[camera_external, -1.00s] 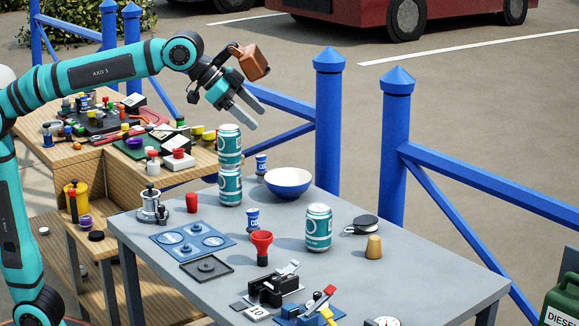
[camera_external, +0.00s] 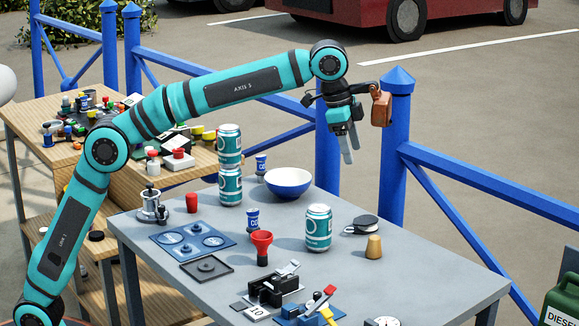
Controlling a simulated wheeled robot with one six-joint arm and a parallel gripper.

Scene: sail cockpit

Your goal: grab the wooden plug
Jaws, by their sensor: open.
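The wooden plug (camera_external: 374,247) is a small tan tapered piece. It stands upright on the grey table (camera_external: 420,277) towards the right side, right of a teal-and-white can (camera_external: 318,228). My gripper (camera_external: 350,155) is open and points down, high above the far edge of the table. It is up and slightly left of the plug in the picture, well apart from it, with nothing seen between its fingers. The plug is fully in view.
A black round-topped item (camera_external: 364,225) lies just behind the plug. A white-blue bowl (camera_external: 288,183) and stacked cans (camera_external: 229,165) stand farther left. A red funnel (camera_external: 262,247), a black device (camera_external: 272,287) and a gauge (camera_external: 383,322) are nearer. Blue railing posts (camera_external: 394,150) rise behind the table.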

